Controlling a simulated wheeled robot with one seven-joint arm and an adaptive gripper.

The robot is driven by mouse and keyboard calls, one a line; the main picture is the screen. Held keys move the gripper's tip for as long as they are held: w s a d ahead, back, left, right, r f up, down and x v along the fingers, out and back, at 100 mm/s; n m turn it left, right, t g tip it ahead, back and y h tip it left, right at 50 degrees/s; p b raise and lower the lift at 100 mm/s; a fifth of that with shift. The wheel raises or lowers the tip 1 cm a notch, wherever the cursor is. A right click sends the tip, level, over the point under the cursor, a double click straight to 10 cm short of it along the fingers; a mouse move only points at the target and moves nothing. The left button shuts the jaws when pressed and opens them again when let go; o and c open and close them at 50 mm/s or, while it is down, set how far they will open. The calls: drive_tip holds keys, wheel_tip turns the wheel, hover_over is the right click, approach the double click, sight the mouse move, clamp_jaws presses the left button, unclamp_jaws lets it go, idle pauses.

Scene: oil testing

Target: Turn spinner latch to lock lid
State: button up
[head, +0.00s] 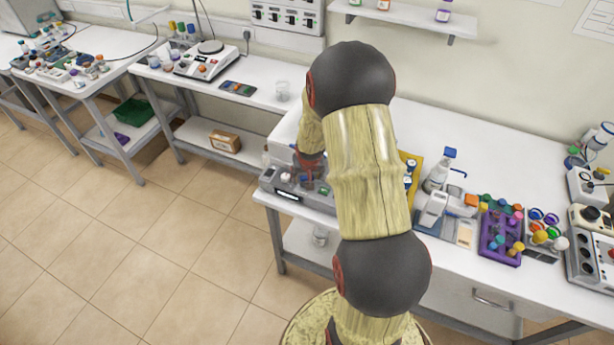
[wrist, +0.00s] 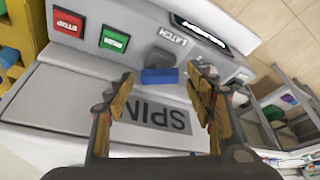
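The spinner (wrist: 60,105) fills much of the wrist view, a light grey machine with a large SPIN label. Its blue latch (wrist: 160,76) is a short bar by a grey knob, beside the LATCH lettering. My gripper (wrist: 165,82) is open, with one yellow-and-black finger on each side of the blue latch and visible gaps between. I cannot tell how far above the latch the fingertips are. In the head view the spinner (head: 288,194) sits at the bench's left end, and my arm hides part of it and the latch.
On the spinner's front are a red STOP button (wrist: 69,22), a green RUN button (wrist: 114,38) and a dark display (wrist: 200,32). A purple rack (head: 500,238) and a dispenser bottle (head: 440,172) stand to the right. Open floor (head: 180,235) lies left.

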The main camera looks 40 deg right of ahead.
drive_tip(key=shift+c, duration=1.4)
drive_tip(key=c, duration=0.7)
drive_tip(key=shift+c, duration=0.4)
